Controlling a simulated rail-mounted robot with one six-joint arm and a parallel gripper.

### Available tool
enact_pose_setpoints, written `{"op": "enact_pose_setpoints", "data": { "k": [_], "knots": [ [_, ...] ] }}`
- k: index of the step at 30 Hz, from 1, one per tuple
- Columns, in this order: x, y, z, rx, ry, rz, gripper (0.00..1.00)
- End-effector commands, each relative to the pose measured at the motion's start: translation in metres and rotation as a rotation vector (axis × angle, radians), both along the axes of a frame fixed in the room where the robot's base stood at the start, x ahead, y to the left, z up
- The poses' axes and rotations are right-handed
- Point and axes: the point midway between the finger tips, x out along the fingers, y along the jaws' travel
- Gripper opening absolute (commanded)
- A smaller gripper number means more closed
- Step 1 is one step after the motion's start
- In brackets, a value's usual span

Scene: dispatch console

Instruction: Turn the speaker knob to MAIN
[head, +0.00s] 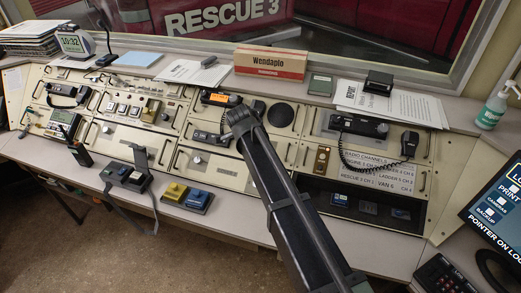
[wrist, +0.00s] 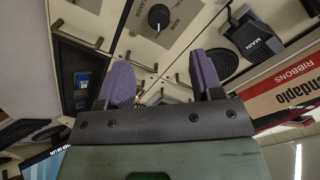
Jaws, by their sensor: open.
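A round black knob (wrist: 158,17) with a white pointer mark sits on a grey plate at the top of the wrist view; its printed labels are too small to read fully. I take it for the speaker knob. In the head view my gripper (head: 236,116) hangs over the middle of the console.
A dark unit marked MAIN (wrist: 258,42) and a round speaker grille (wrist: 222,66) lie to the right of the knob in the wrist view. A red and cream box (head: 271,62) stands on the back ledge. A radio with a coiled cord (head: 358,126) is on the right.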

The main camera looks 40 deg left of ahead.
Motion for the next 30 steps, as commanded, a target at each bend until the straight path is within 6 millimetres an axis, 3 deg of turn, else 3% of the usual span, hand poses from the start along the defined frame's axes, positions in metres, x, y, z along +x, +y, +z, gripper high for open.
{"op": "enact_pose_setpoints", "data": {
  "k": [5, 16, 26, 30],
  "knots": [
    [0.007, 0.002, -0.017, -0.002, 0.001, -0.001, 0.60],
    [0.045, 0.016, -0.090, -0.003, 0.002, 0.000, 0.60],
    [0.052, 0.018, -0.093, -0.003, 0.001, 0.002, 0.60],
    [0.052, 0.018, -0.093, -0.003, 0.001, 0.002, 0.42]
  ]
}}
